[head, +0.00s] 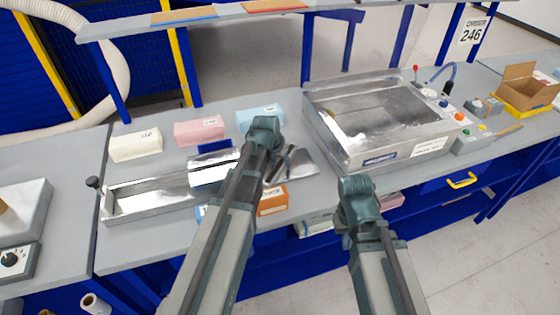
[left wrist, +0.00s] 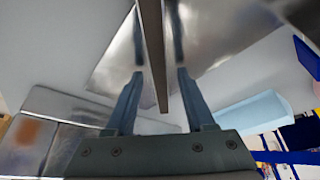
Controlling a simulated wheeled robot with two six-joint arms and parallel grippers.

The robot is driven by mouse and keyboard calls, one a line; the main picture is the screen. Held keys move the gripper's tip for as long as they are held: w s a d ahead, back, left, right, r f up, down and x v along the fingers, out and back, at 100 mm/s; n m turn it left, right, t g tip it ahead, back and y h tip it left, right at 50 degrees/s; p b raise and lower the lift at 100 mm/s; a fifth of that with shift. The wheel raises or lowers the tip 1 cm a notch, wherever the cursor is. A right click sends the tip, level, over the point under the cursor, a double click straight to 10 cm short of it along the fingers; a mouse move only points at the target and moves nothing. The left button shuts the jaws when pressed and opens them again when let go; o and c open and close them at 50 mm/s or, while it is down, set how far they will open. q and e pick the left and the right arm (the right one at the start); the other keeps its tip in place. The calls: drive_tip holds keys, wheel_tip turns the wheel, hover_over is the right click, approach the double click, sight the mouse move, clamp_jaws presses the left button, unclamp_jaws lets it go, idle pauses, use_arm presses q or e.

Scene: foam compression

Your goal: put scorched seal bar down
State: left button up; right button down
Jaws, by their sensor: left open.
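My left gripper (head: 280,162) is over the middle of the bench, above a shiny metal plate (head: 304,160). In the left wrist view its two fingers (left wrist: 157,92) are open. A thin dark bar (left wrist: 152,50), which looks like the seal bar, runs lengthwise between them, with a gap on each side. Shiny metal lies behind it; I cannot tell whether the bar rests on it. In the head view the bar is hard to tell from the fingers. My right gripper (head: 357,190) is at the bench's front edge, its fingers hidden.
A long metal sealer (head: 150,197) lies left of my left gripper. Cream (head: 135,146), pink (head: 199,131) and blue (head: 259,115) blocks stand behind. A large metal machine (head: 375,110) fills the right. An orange box (head: 272,201) is near the front edge. A shelf runs above.

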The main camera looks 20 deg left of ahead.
use_arm(q)
drive_tip(key=d+p+v, duration=0.1)
drive_tip(key=p+v, duration=1)
drive_tip(key=v, duration=0.1)
drive_tip(key=s+d+g+y, duration=0.1)
drive_tip(key=s+d+g, duration=0.1)
drive_tip(key=s+d, duration=0.4)
drive_tip(key=s+d+f+m+g+y, duration=0.1)
drive_tip(key=s+d+g, duration=0.2)
drive_tip(key=s+d, duration=0.4)
drive_tip(key=s, duration=0.6)
drive_tip(key=shift+m, duration=0.3)
drive_tip(key=shift+w+d+f, duration=0.1)
drive_tip(key=shift+f, duration=0.1)
wheel_tip(320, 180, down, 5)
drive_tip(key=b, duration=0.4)
drive_tip(key=shift+r, duration=0.25)
